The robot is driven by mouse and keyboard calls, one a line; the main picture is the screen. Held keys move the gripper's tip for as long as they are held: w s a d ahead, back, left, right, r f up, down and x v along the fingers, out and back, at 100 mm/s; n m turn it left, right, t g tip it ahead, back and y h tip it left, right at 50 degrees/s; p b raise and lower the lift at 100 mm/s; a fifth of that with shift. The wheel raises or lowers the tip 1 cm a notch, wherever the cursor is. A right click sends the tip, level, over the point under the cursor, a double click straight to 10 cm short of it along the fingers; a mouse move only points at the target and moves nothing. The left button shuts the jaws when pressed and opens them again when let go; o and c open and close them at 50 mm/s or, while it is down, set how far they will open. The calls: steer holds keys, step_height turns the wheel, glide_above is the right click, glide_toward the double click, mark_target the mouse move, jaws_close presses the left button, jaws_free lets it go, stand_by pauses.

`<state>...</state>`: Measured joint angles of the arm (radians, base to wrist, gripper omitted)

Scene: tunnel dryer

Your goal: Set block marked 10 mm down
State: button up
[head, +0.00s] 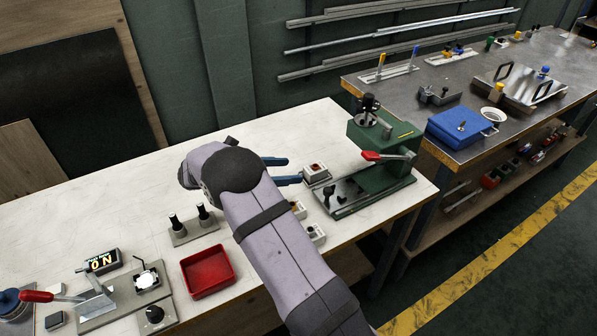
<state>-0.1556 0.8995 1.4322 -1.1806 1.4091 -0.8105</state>
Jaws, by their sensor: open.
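My gripper (294,170) is over the white table (110,205), its two blue fingers apart and pointing right, with nothing visible between them. Just right of the fingertips is a small pale block (317,172) with a reddish-brown top, beside the green machine. A second pale block (298,209) and a third (316,234) lie nearer the front, partly hidden by my arm. I cannot read a 10 mm mark on any of them. I cannot tell whether the fingers touch the nearest block.
A green machine (385,150) with a red-handled lever stands at right. A red tray (208,271), two black-topped posts (189,222) and a lever clamp fixture (98,299) are at front left. The table's back left is clear.

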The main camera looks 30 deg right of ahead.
steer(key=shift+v, duration=1.6)
